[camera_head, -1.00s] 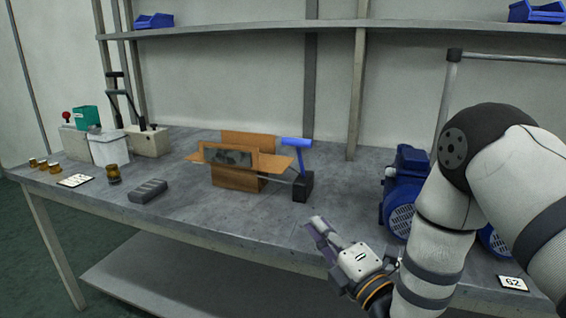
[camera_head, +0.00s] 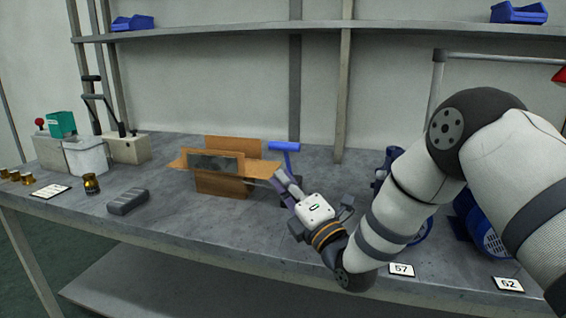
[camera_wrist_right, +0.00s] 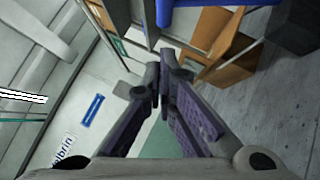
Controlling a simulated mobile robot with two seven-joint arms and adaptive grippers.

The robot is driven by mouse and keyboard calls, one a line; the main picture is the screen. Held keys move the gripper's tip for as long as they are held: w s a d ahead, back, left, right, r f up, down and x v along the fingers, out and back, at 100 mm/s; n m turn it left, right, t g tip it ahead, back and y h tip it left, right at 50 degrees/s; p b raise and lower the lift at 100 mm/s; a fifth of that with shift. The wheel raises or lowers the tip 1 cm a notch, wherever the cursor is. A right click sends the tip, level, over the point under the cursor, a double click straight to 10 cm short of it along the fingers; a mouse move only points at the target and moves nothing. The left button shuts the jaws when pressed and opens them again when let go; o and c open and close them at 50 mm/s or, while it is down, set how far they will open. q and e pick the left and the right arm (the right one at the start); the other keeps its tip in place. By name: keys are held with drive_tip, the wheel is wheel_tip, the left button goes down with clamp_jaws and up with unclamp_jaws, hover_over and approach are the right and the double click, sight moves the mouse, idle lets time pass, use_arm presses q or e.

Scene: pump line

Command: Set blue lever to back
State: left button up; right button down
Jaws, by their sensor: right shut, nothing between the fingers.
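The blue lever (camera_head: 284,146) has a T-shaped handle and stands upright beside the cardboard box, on a dark base that is partly hidden behind my right gripper. My right gripper (camera_head: 285,188) is just in front of the lever's lower stem, below the handle. Whether it touches the lever cannot be told. In the right wrist view the fingers (camera_wrist_right: 157,88) meet at their tips with nothing between them. A blue bar, likely part of the lever (camera_wrist_right: 164,12), shows at the top edge there. My left gripper is not in view.
An open cardboard box (camera_head: 222,187) stands left of the lever. Blue pumps (camera_head: 490,235) stand at right behind my arm. The bench front (camera_head: 215,222) is clear.

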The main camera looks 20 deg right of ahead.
sight(271, 147)
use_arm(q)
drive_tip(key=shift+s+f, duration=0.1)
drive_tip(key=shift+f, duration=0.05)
use_arm(e)
drive_tip(key=shift+w+d+r, duration=0.25)
drive_tip(key=shift+w+r, duration=0.15)
drive_tip(key=shift+w, duration=0.4)
drive_tip(key=shift+w+d+r, duration=0.3)
drive_tip(key=shift+w+r, duration=0.1)
drive_tip(key=shift+w, duration=0.45)
drive_tip(key=shift+w+d+r, duration=0.25)
drive_tip(key=shift+w+r, duration=0.15)
drive_tip(key=shift+w, duration=0.4)
